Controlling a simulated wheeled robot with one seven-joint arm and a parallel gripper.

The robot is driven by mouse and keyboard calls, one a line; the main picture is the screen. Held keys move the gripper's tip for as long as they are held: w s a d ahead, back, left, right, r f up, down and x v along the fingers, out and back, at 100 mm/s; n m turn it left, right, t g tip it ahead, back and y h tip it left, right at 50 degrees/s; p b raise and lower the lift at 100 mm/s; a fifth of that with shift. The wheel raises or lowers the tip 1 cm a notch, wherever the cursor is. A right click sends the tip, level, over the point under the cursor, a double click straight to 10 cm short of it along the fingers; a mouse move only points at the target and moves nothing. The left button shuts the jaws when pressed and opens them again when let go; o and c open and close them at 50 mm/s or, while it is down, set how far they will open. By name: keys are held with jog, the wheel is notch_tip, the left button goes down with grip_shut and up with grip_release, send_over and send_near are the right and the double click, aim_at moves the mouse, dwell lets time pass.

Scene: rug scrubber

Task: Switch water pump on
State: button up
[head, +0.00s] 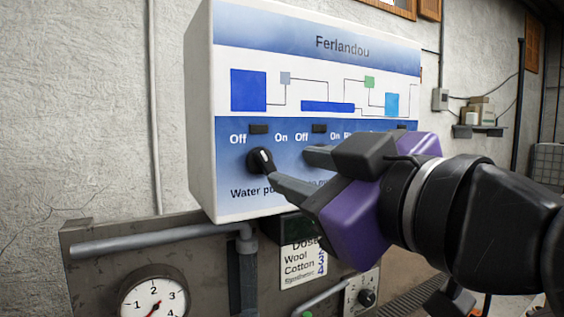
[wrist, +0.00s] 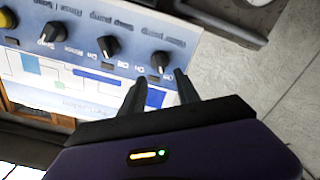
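The water pump knob (head: 261,160) is a black dial with a white mark, below the "Off" and "On" labels on the white and blue control box (head: 200,120). The mark looks close to upright; I cannot tell exactly which label it points to. The dark indicator (head: 259,129) above it looks unlit. My gripper (head: 288,165) is open, its two grey fingers apart, with one fingertip close to the knob's lower right. In the wrist view the knob (wrist: 160,62) sits just ahead of the gap between the fingertips (wrist: 160,80). Contact cannot be told.
More knobs sit along the panel in the wrist view, the nearest one (wrist: 108,46) beside the pump knob. Below the box are a grey pipe (head: 160,241) and a pressure gauge (head: 153,297).

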aim_at(266, 161)
jog(key=p+x, duration=0.1)
jog(key=x, duration=0.6)
jog(key=shift+w+a, duration=0.2)
jog(key=shift+w, duration=0.05)
grip_shut()
